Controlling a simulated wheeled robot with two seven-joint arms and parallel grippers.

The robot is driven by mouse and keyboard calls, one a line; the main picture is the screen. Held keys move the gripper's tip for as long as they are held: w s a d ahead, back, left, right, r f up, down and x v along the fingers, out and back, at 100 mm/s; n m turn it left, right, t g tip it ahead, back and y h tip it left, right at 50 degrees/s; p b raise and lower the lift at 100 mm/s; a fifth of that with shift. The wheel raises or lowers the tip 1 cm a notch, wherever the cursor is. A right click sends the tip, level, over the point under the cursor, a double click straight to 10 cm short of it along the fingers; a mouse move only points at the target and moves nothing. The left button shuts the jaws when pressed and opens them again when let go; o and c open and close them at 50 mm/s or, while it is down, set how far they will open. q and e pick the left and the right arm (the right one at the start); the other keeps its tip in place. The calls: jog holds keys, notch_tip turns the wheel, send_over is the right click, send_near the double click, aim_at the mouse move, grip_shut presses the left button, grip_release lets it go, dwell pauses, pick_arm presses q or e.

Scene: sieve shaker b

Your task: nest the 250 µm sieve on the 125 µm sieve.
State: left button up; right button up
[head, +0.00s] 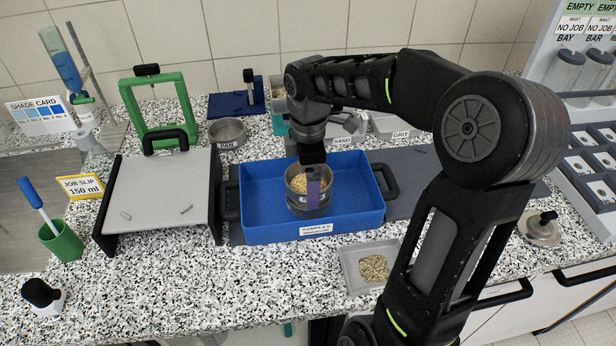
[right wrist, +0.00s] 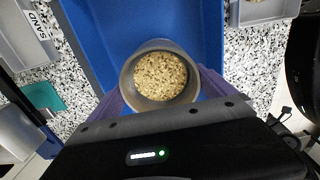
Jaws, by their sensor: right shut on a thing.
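A round metal sieve (head: 296,198) holding tan grains stands inside the blue SAMPLES tray (head: 262,222). The sieve also shows from above in the right wrist view (right wrist: 131,83), its grains filling the middle. My right gripper (head: 312,188) reaches down into the tray with its purple fingers on either side of the sieve and is shut on it; it also shows in the right wrist view (right wrist: 163,88). I cannot read a mesh size on the sieve. I cannot tell whether it rests on another sieve or on the tray floor. My left gripper is not in view.
A grey board (head: 155,190) with black side walls stands left of the tray, a green frame (head: 160,110) behind it. A metal PAN (head: 228,133) sits behind the tray. A grey dish of grains (head: 371,268) lies in front. The counter's front left is mostly clear.

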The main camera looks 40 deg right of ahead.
jog(key=shift+f+b, duration=0.3)
jog(key=shift+f, duration=0.4)
dwell(1.4)
jog(key=o, duration=1.2)
jog(key=shift+s, duration=0.1)
jog(key=shift+r+p, duration=2.9)
jog(key=shift+r, duration=0.65)
